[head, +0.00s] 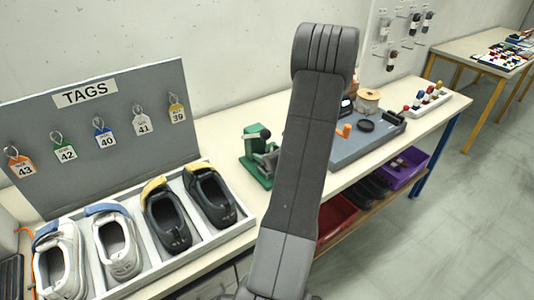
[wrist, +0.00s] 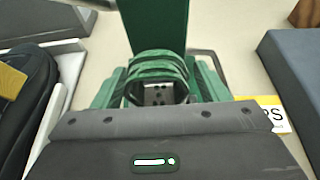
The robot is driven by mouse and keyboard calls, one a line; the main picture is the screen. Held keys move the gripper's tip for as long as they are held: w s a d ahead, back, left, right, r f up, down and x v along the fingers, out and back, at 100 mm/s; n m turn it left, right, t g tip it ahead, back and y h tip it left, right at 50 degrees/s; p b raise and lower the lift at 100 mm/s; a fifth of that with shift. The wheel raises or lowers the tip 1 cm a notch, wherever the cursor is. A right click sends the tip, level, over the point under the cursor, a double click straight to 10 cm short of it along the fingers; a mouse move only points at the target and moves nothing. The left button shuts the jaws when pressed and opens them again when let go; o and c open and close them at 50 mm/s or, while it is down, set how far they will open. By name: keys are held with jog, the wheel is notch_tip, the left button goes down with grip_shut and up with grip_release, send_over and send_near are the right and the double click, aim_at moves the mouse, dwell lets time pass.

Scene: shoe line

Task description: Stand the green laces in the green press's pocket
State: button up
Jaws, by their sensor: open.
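The green press (head: 253,150) stands on the bench in the head view, left of my arm and partly hidden by it. In the wrist view, the press's green upright (wrist: 158,25) rises at the top middle. A banded green loop, which looks like the green laces (wrist: 158,68), sits in front of the upright, between green side parts. Whether it stands inside the pocket cannot be told. My gripper (wrist: 158,108) is close to the loop, its dark body filling the bottom of the wrist view. It is open; its fingertips are not clearly seen, and my arm hides it in the head view.
A shoe tray (head: 240,225) with several shoes lies left of the press, below a TAGS board (head: 115,100). A grey-blue platform (head: 365,142) with small items is to the right; its edge shows in the wrist view (wrist: 290,65). A yellow-and-white label (wrist: 272,115) lies between.

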jog(key=b+v, duration=0.1)
jog(key=v, duration=1.2)
jog(key=shift+b, duration=0.3)
jog(key=shift+a+f, duration=0.1)
jog(key=p+x, duration=0.2)
jog(key=x, duration=1.2)
jog(key=shift+w, duration=0.1)
jog(key=shift+r+p, duration=1)
